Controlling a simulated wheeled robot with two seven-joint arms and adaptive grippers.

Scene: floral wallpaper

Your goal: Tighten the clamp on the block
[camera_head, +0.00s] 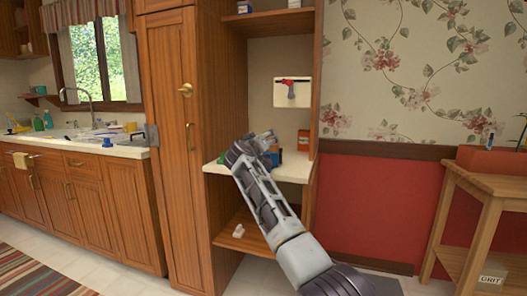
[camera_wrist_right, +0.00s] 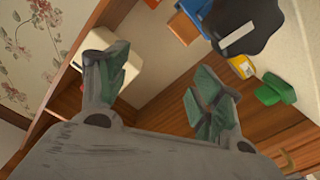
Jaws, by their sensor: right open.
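My right arm reaches into the wooden cupboard niche in the head view. Its gripper (camera_head: 264,141) is over the pale shelf there, seen small and partly behind my own arm. In the right wrist view the right gripper (camera_wrist_right: 157,75) is open, its green-padded fingers apart with nothing held between them. Beyond the fingers is a blue and orange item (camera_wrist_right: 197,9), beside a dark object (camera_wrist_right: 248,22) with a white label. I cannot tell whether either is the clamp or the block. My left gripper is not in view.
A yellow container (camera_wrist_right: 242,66) and a green item (camera_wrist_right: 275,90) lie right of the fingers in the wrist view. An orange box (camera_head: 303,139) stands on the shelf. The niche's right wall (camera_head: 313,100) is close.

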